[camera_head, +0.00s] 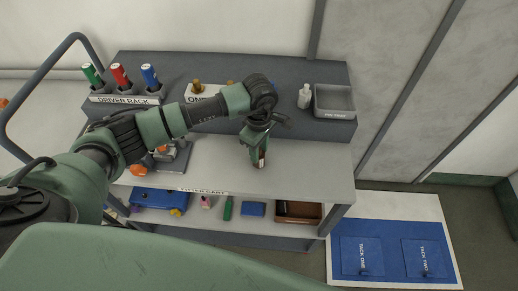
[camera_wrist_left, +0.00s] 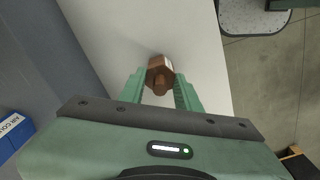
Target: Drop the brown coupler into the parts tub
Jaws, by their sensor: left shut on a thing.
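My left gripper (camera_head: 260,153) points down over the front part of the cart's upper top. It is shut on the brown coupler (camera_wrist_left: 160,74), which sits between the fingertips in the left wrist view. In the head view only a small reddish-brown part of the coupler (camera_head: 262,160) shows beside the fingers. I cannot tell whether it touches the top. A grey open-topped container (camera_head: 334,114) stands at the right end of the raised back ledge; its label is too small to read surely. I cannot tell whether it is the parts tub. My right gripper is not in view.
The driver rack (camera_head: 125,99) with several coloured handles stands at back left. A small white bottle (camera_head: 304,96) stands left of the grey container. The lower shelf holds a brown bin (camera_head: 313,213) and a blue box (camera_head: 253,209). The cart top right of my gripper is clear.

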